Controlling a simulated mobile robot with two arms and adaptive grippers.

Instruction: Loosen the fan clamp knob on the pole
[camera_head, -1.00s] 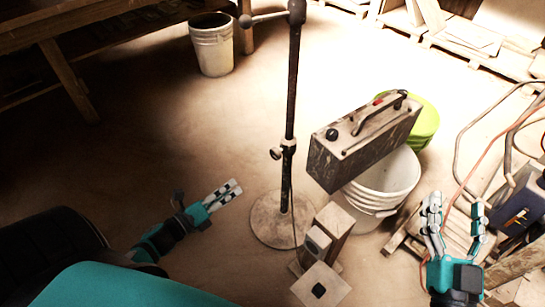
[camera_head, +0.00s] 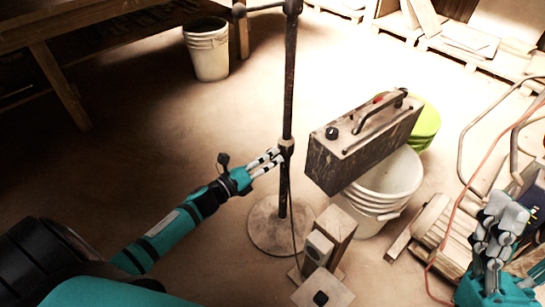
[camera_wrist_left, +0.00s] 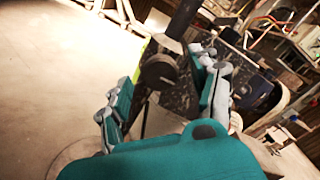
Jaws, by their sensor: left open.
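The dark pole (camera_head: 288,85) stands upright on a round base (camera_head: 262,228). Its clamp collar (camera_head: 287,147) sits partway up. In the head view, my left gripper (camera_head: 273,158) is at the collar's left side and mostly hides the knob. In the left wrist view, the dark round knob (camera_wrist_left: 158,70) shows between the spread fingers of my left gripper (camera_wrist_left: 165,78), with the pole (camera_wrist_left: 183,18) behind. The fingers are open; whether they touch the knob I cannot tell. My right gripper (camera_head: 500,217) is at the far right, away from the pole; its finger gap is unclear.
A dark case with a handle (camera_head: 360,150) sits above a white bucket (camera_head: 385,190), right of the pole. Wooden blocks (camera_head: 335,230) stand near the base. Another white bucket (camera_head: 208,50) is at the back left. The floor left of the pole is clear.

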